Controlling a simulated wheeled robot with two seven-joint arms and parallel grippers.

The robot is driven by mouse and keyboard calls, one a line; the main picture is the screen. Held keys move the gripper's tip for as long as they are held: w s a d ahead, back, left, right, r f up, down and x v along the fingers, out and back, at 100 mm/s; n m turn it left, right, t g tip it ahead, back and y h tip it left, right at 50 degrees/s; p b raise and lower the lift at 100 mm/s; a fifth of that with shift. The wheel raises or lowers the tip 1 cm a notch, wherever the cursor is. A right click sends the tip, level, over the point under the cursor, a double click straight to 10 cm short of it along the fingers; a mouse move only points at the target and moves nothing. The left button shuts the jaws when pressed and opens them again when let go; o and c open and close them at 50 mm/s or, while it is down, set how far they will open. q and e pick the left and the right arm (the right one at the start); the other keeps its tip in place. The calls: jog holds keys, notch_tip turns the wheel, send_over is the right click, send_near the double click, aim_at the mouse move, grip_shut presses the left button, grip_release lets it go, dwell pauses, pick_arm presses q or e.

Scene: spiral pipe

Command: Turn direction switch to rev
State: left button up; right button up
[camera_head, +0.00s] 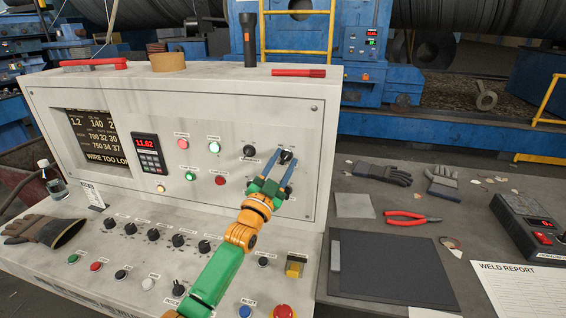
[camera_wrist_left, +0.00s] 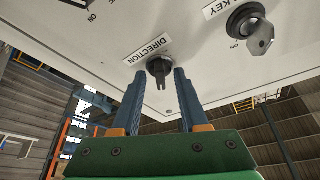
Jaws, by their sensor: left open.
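The direction switch (camera_head: 286,156) is a small black knob on the upright face of the pale control panel, at its right side. In the left wrist view the knob (camera_wrist_left: 158,68) sits below the DIRECTION label (camera_wrist_left: 148,50), which appears upside down. My left gripper (camera_head: 279,168) is open, its two blue fingers reaching up to the knob. In the wrist view the fingers (camera_wrist_left: 158,88) stand on either side of the knob, with a gap visible on both sides. Any position marks around the knob are not readable. My right gripper is not in view.
A key switch (camera_wrist_left: 250,28) sits beside the direction switch, and it also shows in the head view (camera_head: 250,150). Round red (camera_head: 220,180) and green buttons are left of the gripper. The sloped console below carries several knobs and buttons. A flashlight (camera_head: 249,42) stands on top.

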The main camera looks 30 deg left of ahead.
pick_arm(q)
jog(key=shift+s+r, duration=0.1)
grip_shut()
jog(key=shift+n, duration=0.3)
jog(key=n+y, duration=0.1)
jog(key=n, duration=0.1)
jog(key=shift+d+n+y, duration=0.1)
jog(key=shift+n+y, duration=0.2)
jog(key=shift+n, duration=0.1)
jog(key=n+y, duration=0.2)
jog(key=n, duration=0.2)
jog(key=n+y, duration=0.1)
jog(key=n, duration=0.1)
jog(key=n+y, duration=0.1)
jog(key=n, duration=0.2)
jog(key=shift+g+y, duration=0.4)
jog(key=shift+d+n+g+y+p, duration=0.1)
jog(key=shift+n+g+y+p, duration=0.3)
jog(key=shift+n, duration=0.75)
jog(key=shift+n+g+y+p, duration=0.2)
jog(key=shift+n+y, duration=0.4)
jog(key=shift+n, duration=0.95)
